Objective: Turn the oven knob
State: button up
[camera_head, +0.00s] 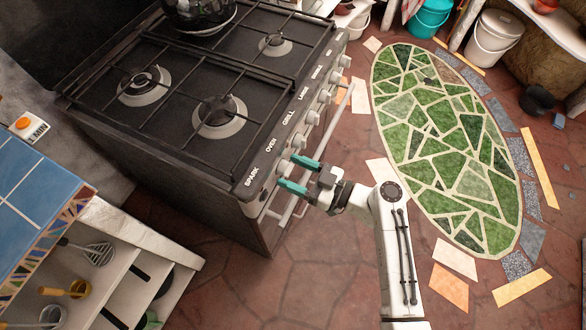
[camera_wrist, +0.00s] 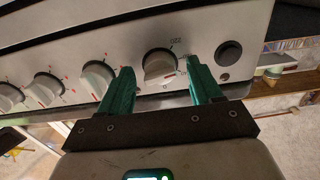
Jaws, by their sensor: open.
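The oven knob (camera_wrist: 160,66) is round and pale, with temperature marks around it, on the stove's front panel (camera_wrist: 130,35). In the head view, the oven knob (camera_head: 284,167) is near the panel's near end, by the word OVEN. My gripper (camera_head: 299,175) has two green fingers and is open at the panel. In the wrist view, my gripper (camera_wrist: 159,72) has one fingertip on each side of the knob, with gaps showing between. I cannot tell how far the tips reach along the knob's depth. Nothing is held.
The spark button (camera_wrist: 228,52) is just right of the right finger. Another knob (camera_wrist: 97,78) is close left of the left finger. The oven's handle rail (camera_head: 335,118) runs below the knobs. A dark pot (camera_head: 200,12) is on a back burner.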

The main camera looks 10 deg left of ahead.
jog(key=shift+w+a, duration=0.1)
jog(key=shift+a, duration=0.15)
jog(key=shift+c, duration=0.4)
jog(key=c, duration=1)
jog(key=shift+o, duration=0.2)
jog(key=shift+m, duration=0.4)
jog(key=m+p, duration=0.1)
jog(key=m, duration=1.8)
jog(key=shift+r, duration=0.1)
